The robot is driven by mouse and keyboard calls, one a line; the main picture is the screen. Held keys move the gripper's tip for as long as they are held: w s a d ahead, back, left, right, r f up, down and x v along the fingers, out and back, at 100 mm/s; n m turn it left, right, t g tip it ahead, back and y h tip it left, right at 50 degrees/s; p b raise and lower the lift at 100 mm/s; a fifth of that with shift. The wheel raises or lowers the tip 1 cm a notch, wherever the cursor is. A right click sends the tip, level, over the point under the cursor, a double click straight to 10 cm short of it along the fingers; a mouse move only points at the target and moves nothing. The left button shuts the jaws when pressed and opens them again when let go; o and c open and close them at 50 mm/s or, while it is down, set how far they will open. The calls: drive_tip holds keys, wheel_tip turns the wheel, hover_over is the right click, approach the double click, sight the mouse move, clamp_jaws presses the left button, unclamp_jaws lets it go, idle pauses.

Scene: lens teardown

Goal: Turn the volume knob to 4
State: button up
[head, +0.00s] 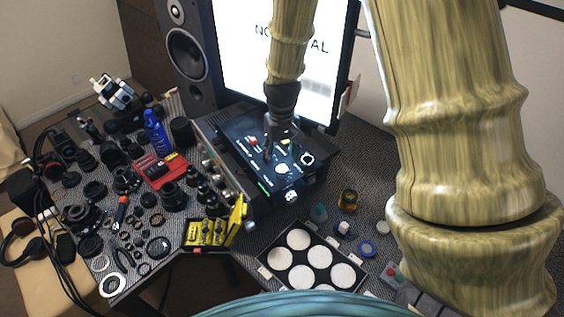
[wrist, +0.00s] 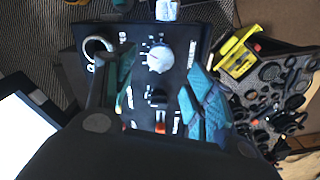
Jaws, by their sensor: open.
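A black control panel (head: 240,150) sits on a box in front of the monitor. A round white knob (wrist: 160,57) with marks around it is on the panel; it also shows in the head view (head: 282,169). It looks like the volume knob, but its label and pointer are too small to read. My gripper (wrist: 162,75) is open, its teal-padded fingers apart over the panel. The white knob shows between and beyond the fingertips in the wrist view, and I cannot tell whether they touch it. A smaller black knob (wrist: 157,97) lies nearer my palm.
A metal ring (wrist: 98,47) and an orange-red control (wrist: 160,126) are also on the panel. A yellow tool case (head: 207,233), a tray of white discs (head: 262,272) and many lens parts crowd the table.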

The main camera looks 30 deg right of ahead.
sight(282, 168)
wheel_tip(282, 168, up, 6)
drive_tip(key=shift+r, duration=0.25)
idle(0.6)
